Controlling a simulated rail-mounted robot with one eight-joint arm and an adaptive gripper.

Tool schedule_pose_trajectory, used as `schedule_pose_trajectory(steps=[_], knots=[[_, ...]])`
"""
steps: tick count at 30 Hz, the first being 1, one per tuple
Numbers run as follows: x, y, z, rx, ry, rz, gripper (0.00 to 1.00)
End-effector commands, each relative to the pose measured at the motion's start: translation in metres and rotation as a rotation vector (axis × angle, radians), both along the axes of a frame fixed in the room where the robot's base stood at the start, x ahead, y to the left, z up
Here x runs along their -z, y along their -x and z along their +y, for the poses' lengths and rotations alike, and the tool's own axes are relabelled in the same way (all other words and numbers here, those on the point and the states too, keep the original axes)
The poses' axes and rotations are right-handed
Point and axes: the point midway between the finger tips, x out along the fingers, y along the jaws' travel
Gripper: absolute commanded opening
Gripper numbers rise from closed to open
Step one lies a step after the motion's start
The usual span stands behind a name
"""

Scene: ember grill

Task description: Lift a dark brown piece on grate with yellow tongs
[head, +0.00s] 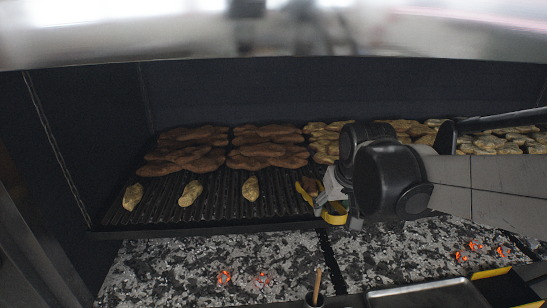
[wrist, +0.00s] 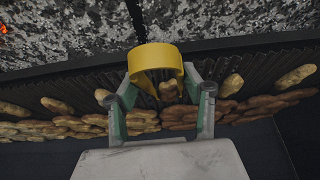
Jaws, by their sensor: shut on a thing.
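My gripper (head: 338,190) is over the grate, right of its middle in the head view, and is shut on the yellow tongs (head: 335,217). In the wrist view, my gripper (wrist: 161,100) has one finger on each side of the tongs (wrist: 155,56), which form a bent yellow band. A brownish piece (wrist: 169,89) shows between the tongs' arms; whether they touch it is unclear. In the head view a brown piece (head: 312,186) shows by the tongs' tip, partly hidden. Dark brown pieces lie in two heaps (head: 185,150), (head: 268,146) on the grate (head: 222,203).
Three pale pieces (head: 190,192) lie apart along the grate's front. More pale pieces (head: 415,129) lie heaped to the right, partly behind my arm. Grey coals (head: 210,255) with small glowing spots lie in front. A metal tray (head: 425,297) stands at the front edge.

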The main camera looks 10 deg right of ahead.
Motion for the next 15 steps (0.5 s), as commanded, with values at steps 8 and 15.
schedule_pose_trajectory(steps=[8, 15], knots=[[-0.012, 0.0, 0.0, 0.0, 0.0, 0.0, 0.0], [-0.037, 0.0, 0.0, 0.0, 0.0, 0.0, 0.0]])
